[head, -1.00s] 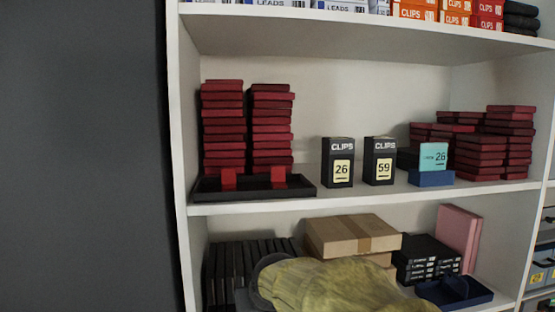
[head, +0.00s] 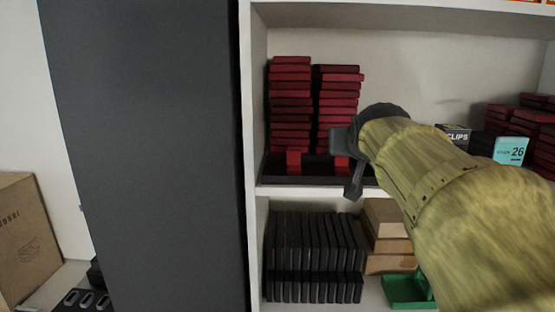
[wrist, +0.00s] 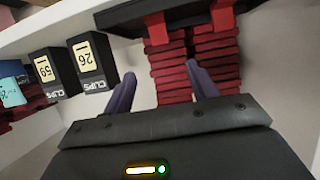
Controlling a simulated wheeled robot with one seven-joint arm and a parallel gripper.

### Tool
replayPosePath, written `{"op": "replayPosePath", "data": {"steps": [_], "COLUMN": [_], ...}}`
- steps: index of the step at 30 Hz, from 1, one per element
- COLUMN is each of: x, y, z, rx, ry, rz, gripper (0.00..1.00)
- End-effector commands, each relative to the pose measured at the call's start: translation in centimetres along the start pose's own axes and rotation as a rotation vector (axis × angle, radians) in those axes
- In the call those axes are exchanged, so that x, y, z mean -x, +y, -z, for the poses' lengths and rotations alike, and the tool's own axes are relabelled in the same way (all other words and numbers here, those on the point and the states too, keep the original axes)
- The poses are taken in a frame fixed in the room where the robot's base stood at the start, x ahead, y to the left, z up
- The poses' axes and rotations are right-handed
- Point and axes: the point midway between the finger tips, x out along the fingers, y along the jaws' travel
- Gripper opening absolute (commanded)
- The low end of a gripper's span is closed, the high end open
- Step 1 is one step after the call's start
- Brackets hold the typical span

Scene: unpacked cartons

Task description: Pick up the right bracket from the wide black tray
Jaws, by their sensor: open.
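The wide black tray (head: 312,178) lies on the middle shelf in front of two stacks of flat red boxes. Two small red brackets stand upright in it. The right bracket (head: 342,165) is partly covered by my gripper (head: 348,163) in the head view; the left bracket (head: 294,162) is clear. The wrist view is turned over, so the right bracket (wrist: 157,28) shows left of the left bracket (wrist: 222,17) on the tray (wrist: 119,14). My gripper (wrist: 162,74) is open and empty, its fingers apart, with the red stacks showing between and beyond them.
The red stacks (head: 291,105) stand close behind the tray. Black CLIPS boxes (wrist: 92,62) stand beside it. The grey panel (head: 140,150) and white shelf upright (head: 250,150) bound the left. Black cases (head: 315,255) fill the shelf below.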

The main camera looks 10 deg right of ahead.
Motion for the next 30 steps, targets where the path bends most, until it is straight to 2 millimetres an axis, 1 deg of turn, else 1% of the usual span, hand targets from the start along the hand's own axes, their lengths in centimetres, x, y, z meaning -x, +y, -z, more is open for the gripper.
{"op": "replayPosePath", "data": {"steps": [2,6,15,18,20,30], "x": [-1.4,-3.9,-8.9,-9.8,-10.1,-10.2], "y": [0.1,0.1,0.0,-0.1,-0.1,0.0], "z": [0.3,0.3,0.0,0.0,0.0,0.0], "rx": [0.000,0.000,0.001,0.001,0.001,0.000], "ry": [-0.005,-0.006,-0.003,-0.001,-0.001,0.000], "rz": [-0.001,-0.001,0.001,0.001,0.001,0.001], "gripper": [0.58,0.58,0.58,0.58,0.58,0.58]}}
